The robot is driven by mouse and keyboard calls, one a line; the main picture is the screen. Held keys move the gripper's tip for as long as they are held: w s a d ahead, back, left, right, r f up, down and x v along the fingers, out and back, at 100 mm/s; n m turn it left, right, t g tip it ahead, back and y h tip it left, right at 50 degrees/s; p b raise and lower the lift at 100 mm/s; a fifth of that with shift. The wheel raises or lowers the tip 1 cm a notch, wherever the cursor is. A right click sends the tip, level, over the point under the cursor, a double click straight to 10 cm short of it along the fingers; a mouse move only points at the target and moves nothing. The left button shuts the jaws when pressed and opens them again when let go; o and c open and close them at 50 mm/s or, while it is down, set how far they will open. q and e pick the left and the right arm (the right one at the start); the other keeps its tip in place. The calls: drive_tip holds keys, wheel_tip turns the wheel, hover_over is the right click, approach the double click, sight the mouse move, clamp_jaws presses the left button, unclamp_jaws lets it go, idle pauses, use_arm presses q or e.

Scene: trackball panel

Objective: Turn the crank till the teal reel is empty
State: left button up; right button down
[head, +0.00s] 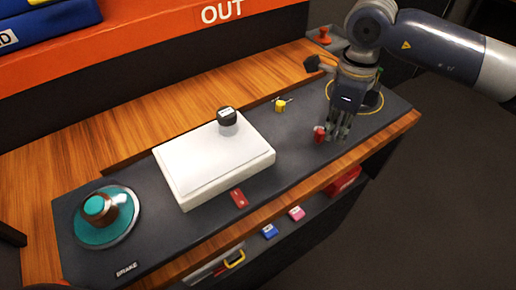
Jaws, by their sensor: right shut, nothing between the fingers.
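The teal reel (92,232) sits at the left end of the dark panel (75,262), with a brown band around its raised teal hub. I cannot tell how much is wound on it. A small red upright knob (319,134) stands near the panel's right end; I cannot tell for sure whether it is the crank's handle. My right gripper (338,135) points down just right of this knob, shut and empty. Whether it touches the knob is unclear. A yellow-rimmed round part (378,108) is partly hidden behind my right gripper. My left gripper is out of view.
A white box (215,165) covers the panel's middle, with a black knob (227,117) at its back edge. A small yellow piece (279,106) and a red piece (239,198) lie nearby. An orange "OUT" bin (150,42) stands behind. A shelf below holds small items.

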sight(319, 131)
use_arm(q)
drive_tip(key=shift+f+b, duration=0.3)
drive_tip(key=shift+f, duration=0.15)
use_arm(e)
drive_tip(key=shift+s+a+f, duration=0.1)
drive_tip(key=shift+s+a, duration=0.25)
drive_tip(key=shift+a, duration=0.25)
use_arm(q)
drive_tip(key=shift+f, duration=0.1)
use_arm(e)
drive_tip(key=shift+a, duration=0.1)
use_arm(q)
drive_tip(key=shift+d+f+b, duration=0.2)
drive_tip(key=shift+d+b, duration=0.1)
drive_tip(key=shift+b, duration=0.05)
use_arm(e)
drive_tip(key=shift+s+a, duration=0.1)
drive_tip(key=shift+a, duration=0.2)
drive_tip(key=shift+a, duration=0.2)
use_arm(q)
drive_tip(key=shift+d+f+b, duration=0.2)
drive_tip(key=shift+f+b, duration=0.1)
use_arm(e)
drive_tip(key=shift+a, duration=0.5)
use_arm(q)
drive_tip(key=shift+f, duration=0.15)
use_arm(e)
drive_tip(key=shift+a, duration=0.2)
